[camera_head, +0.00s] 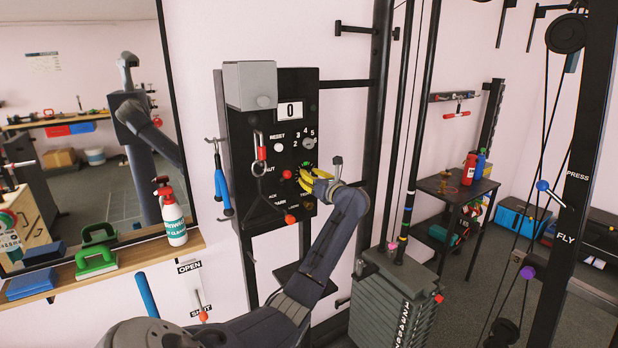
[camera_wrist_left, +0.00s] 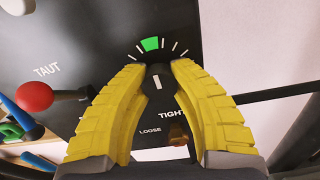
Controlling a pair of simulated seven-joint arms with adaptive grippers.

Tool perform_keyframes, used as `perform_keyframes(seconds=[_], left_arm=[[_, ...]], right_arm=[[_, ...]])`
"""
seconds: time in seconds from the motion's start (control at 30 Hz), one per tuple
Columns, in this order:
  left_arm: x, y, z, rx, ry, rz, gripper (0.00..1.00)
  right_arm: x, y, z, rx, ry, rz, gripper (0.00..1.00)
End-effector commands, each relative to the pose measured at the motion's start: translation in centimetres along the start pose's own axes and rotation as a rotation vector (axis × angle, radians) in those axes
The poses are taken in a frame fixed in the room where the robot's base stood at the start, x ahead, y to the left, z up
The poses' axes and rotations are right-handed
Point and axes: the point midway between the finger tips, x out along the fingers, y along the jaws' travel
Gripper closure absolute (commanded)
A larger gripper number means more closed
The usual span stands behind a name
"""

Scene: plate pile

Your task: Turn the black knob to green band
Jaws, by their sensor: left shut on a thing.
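The black knob (camera_wrist_left: 158,82) sits between the yellow fingers of my left gripper (camera_wrist_left: 158,70), which is shut on it. A white line on the knob stands about upright. The green band (camera_wrist_left: 150,44) lies just above the knob, slightly left of that line, among white tick marks. TIGHT and LOOSE labels show below. In the head view my left gripper (camera_head: 308,179) is at the lower right of the black panel (camera_head: 285,90) and mostly hides the knob. My right gripper is not in view.
A red ball (camera_wrist_left: 34,96) on a lever is left of the knob. A triangular handle (camera_head: 262,172) hangs before the panel. A weight stack (camera_head: 392,305) stands right of my arm. A shelf (camera_head: 130,262) with a spray bottle (camera_head: 172,215) is at left.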

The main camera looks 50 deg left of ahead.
Motion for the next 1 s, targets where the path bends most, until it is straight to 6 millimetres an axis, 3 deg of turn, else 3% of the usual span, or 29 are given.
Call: perform_keyframes(seconds=[0.13, 0.17, 0.4, 0.77, 1.0], left_arm=[[0.1, 0.1, 0.6, -0.004, -0.010, 0.001, 1.00], [0.1, 0.1, 0.6, -0.004, -0.011, 0.001, 0.72], [0.0, 0.1, 0.4, -0.004, -0.006, 0.001, 0.45], [-0.5, -0.1, 0.1, -0.003, -0.002, -0.002, 0.44], [-3.9, -0.1, 0.1, -0.005, -0.002, -0.003, 0.44]], right_arm=[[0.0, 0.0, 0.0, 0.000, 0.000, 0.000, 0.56], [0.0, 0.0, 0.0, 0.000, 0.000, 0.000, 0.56], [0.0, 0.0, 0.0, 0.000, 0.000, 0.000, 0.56], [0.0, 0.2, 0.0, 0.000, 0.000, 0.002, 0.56], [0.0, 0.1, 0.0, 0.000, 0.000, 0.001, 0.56]])
